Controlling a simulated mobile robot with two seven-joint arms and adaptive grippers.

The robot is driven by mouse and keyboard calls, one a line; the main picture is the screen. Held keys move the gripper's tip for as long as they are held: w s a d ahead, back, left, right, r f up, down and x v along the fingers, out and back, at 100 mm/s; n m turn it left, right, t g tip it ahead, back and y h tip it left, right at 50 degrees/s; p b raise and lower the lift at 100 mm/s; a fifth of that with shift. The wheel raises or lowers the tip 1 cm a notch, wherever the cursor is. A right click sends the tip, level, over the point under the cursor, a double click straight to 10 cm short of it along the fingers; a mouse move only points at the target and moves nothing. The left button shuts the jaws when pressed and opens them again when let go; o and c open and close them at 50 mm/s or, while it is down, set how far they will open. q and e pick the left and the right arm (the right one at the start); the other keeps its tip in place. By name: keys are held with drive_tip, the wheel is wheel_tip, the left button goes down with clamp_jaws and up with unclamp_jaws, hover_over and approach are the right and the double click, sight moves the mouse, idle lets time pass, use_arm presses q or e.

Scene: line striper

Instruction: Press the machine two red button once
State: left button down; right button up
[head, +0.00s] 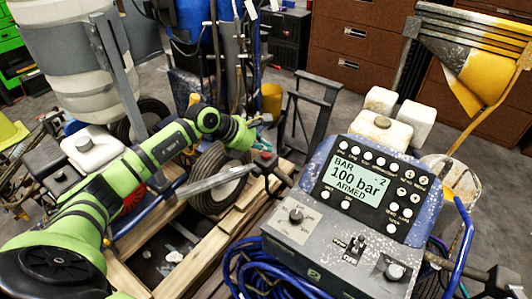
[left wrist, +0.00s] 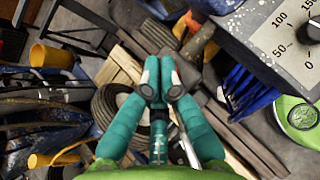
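A grey control box (head: 335,240) stands at the right in the head view, with a display panel (head: 368,188) reading "100 bar" and "ARMED". A small red-topped knob on a dark block (head: 265,158) sits left of the box; I cannot tell whether it is the red button of machine two. My left gripper (head: 263,119) is beyond and above this knob, apart from it. In the left wrist view its teal fingers (left wrist: 160,78) are closed together with nothing visible between them. A red-orange part (left wrist: 192,21) shows beyond the fingertips. My right gripper is not in view.
A wheel (head: 219,178) and wooden boards (head: 205,255) lie below my left arm. A blue hose (head: 265,270) coils under the control box. White containers (head: 383,128) stand behind the panel. The grey floor shows bare at the back.

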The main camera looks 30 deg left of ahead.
sight(264, 156)
use_arm(q)
drive_tip(key=shift+r+p, duration=1.7)
drive_tip(key=shift+r, duration=0.9)
drive_tip(key=shift+f, duration=0.1)
